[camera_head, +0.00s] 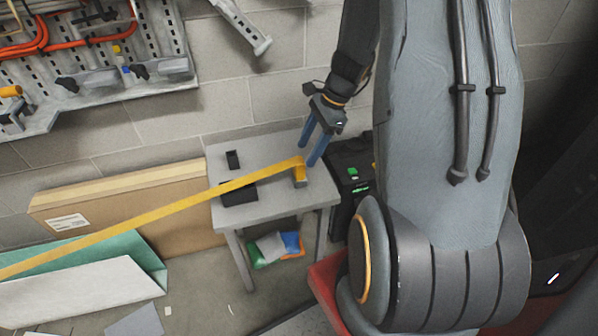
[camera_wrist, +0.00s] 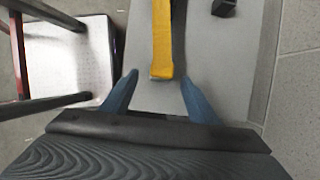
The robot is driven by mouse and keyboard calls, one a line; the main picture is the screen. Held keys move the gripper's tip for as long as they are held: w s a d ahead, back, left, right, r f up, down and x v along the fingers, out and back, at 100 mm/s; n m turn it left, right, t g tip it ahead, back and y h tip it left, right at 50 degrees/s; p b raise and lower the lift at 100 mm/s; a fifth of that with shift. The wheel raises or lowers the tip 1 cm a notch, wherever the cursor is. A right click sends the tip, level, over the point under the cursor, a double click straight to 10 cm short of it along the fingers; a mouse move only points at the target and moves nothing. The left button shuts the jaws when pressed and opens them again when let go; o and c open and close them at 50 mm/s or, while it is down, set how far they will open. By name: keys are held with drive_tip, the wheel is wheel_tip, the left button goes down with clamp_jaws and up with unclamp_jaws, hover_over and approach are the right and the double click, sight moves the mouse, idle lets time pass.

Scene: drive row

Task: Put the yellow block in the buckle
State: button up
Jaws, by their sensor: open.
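The yellow block (camera_head: 300,177) stands near the right edge of a small grey table, at the end of a long yellow strap (camera_head: 150,215). In the wrist view the yellow piece (camera_wrist: 162,40) points toward my gripper, its end between the fingers. My gripper (camera_head: 308,154) is open, its two blue fingers pointing down beside the block. In the wrist view my gripper (camera_wrist: 160,80) shows a gap on both sides of the yellow end. A flat black piece (camera_head: 240,196) lies under the strap and may be the buckle; its opening cannot be made out.
A small black block (camera_head: 233,160) stands at the table's back left. The grey table (camera_head: 262,150) is otherwise mostly clear. A black case (camera_head: 352,165) stands to its right, and a large cardboard box (camera_head: 180,205) to its left. A wall lies behind.

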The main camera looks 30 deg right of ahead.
sight(300, 160)
drive_tip(key=x, duration=0.6)
drive_tip(key=shift+w+a, duration=0.15)
drive_tip(key=shift+a, duration=0.1)
drive_tip(key=c, duration=1.3)
